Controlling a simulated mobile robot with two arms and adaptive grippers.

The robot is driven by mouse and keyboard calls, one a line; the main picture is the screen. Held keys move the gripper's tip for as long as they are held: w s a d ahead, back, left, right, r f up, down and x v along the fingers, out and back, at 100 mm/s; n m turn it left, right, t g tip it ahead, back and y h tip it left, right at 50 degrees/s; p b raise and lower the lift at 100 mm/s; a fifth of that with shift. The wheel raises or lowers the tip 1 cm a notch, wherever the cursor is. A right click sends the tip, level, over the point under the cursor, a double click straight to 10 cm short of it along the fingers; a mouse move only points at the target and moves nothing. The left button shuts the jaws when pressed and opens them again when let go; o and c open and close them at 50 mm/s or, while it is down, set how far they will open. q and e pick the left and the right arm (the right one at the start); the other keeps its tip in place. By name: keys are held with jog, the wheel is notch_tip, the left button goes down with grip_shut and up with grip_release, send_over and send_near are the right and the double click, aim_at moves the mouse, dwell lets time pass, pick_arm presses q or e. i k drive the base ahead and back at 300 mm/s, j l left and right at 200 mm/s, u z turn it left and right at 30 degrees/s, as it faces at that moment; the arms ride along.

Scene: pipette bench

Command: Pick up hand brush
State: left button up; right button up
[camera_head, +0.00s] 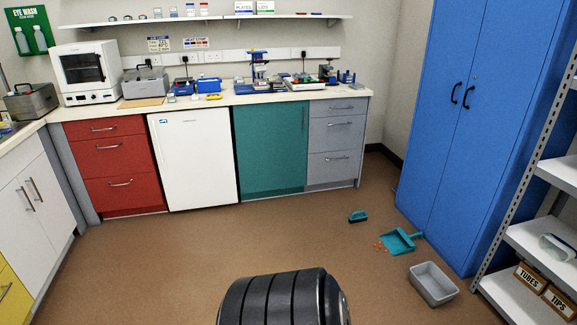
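The hand brush (358,216) lies on the brown floor, right of the middle, in front of the grey drawers. It is small, with a teal top and dark bristles below. A teal dustpan (398,241) lies nearer to me and to the right of the brush, apart from it. Small orange bits (379,246) are scattered on the floor at the dustpan's left edge. Neither of my grippers is in view. A black ribbed part of my own body shows at the bottom middle.
A grey tub (432,284) stands on the floor below the dustpan. A blue cabinet (480,110) and a metal shelf rack (535,180) stand on the right. Counter units with a white fridge (193,160) line the back. The floor (200,250) left of the brush is clear.

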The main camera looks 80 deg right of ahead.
aim_at(352, 219)
jog(key=z, duration=3.35)
